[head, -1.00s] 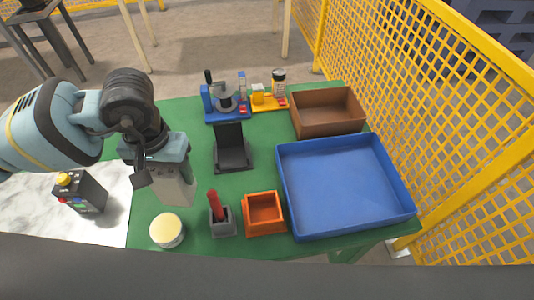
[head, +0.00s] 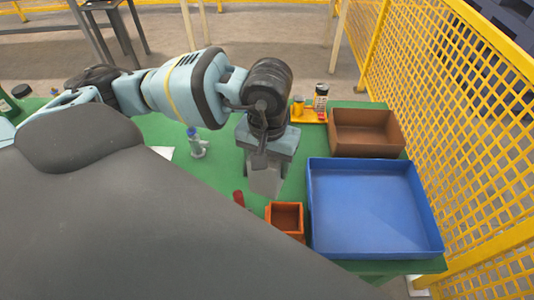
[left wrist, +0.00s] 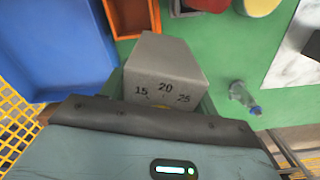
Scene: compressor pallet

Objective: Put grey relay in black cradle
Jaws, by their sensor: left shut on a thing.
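The grey relay (head: 266,182) is a grey block, gripped from above by my left gripper (head: 268,160) over the green table. In the left wrist view the relay (left wrist: 165,60) shows the numbers 15, 20 and 25 and sits between the fingers. I cannot tell the gap between the relay and what lies beneath it. The black cradle cannot be seen now; in the head view my left arm and gripper cover the area where it stood. My right gripper is not in view.
The blue tray (head: 434,215), brown box (head: 392,148) and orange bin (head: 297,225) are right of the gripper. A red handle (head: 238,198) stands close by at its lower left. A small blue-capped item (head: 197,147) is left. Yellow mesh fencing (head: 440,90) borders the right.

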